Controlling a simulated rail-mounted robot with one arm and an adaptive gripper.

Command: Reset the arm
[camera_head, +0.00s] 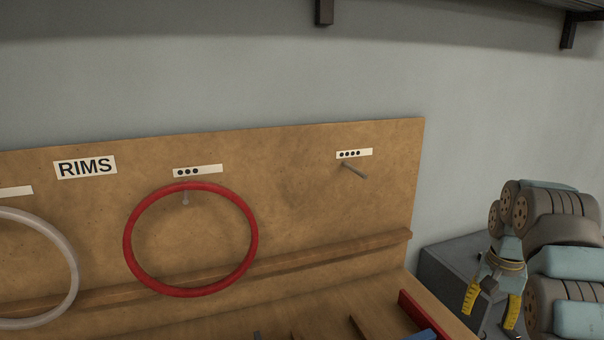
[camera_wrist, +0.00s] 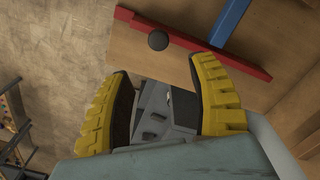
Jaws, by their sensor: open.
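My gripper (camera_head: 492,303) hangs at the lower right of the head view, with its yellow-padded fingers pointing down. The fingers are apart and nothing is between them. In the wrist view my gripper (camera_wrist: 170,100) also shows its two yellow fingers spread, with a grey box-like surface behind them. My folded arm fills the right edge of the head view. My gripper is to the right of the wooden rims board (camera_head: 310,215), apart from it.
A red rim (camera_head: 128,240) hangs on a peg, with a pale rim (camera_head: 72,270) at left. The four-dot peg (camera_head: 355,171) is bare. Red (camera_head: 422,313) and blue (camera_head: 424,334) parts lie on the bench near my gripper. A dark grey box (camera_head: 450,262) stands behind it.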

